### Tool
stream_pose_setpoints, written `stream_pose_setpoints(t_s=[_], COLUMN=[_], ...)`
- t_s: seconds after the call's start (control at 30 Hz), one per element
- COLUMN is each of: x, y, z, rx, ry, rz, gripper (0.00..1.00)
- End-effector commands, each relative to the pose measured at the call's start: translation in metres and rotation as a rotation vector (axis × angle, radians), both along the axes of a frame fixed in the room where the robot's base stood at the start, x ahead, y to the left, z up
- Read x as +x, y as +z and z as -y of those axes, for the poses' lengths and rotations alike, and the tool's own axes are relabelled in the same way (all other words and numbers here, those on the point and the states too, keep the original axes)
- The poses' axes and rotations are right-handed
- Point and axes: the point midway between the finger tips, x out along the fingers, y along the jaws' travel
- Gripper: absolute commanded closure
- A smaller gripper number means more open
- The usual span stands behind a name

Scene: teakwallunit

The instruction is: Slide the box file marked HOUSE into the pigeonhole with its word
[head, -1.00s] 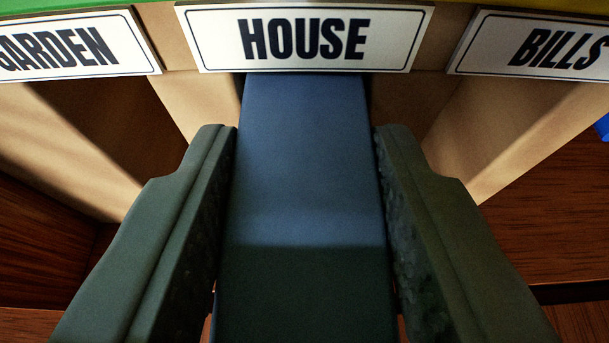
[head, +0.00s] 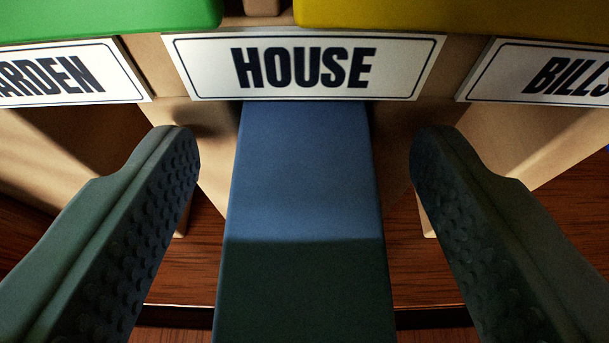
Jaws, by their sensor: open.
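The blue box file (head: 305,190) stands in the middle of the view. Its far end goes under the HOUSE sign (head: 305,67), into the pigeonhole (head: 215,125) below that sign. Its near part sticks out toward me and runs off the bottom edge of the picture. Any word on the file is out of sight. My gripper (head: 305,155) is open, with one dark green finger on each side of the file. A clear gap shows between each finger and the file. How deep the file sits inside is hidden by the sign.
The GARDEN sign (head: 60,73) is at the left and the BILLS sign (head: 550,75) at the right, each above its own opening. A green thing (head: 110,18) and a yellow thing (head: 450,15) lie on top of the unit. Dark wood (head: 415,265) shows beneath.

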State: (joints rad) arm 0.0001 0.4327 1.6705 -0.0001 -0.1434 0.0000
Motion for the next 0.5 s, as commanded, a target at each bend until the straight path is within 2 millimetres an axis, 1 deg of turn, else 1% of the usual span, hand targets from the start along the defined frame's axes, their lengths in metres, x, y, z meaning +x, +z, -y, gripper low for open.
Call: stream_pose_setpoints(t_s=[0.17,0.5], x=[-0.016,-0.067], y=[0.008,0.029], z=[0.0,0.0], rx=[0.0,0.0], ry=[0.0,0.0], rz=[0.001,0.002], gripper=[0.38,0.38])
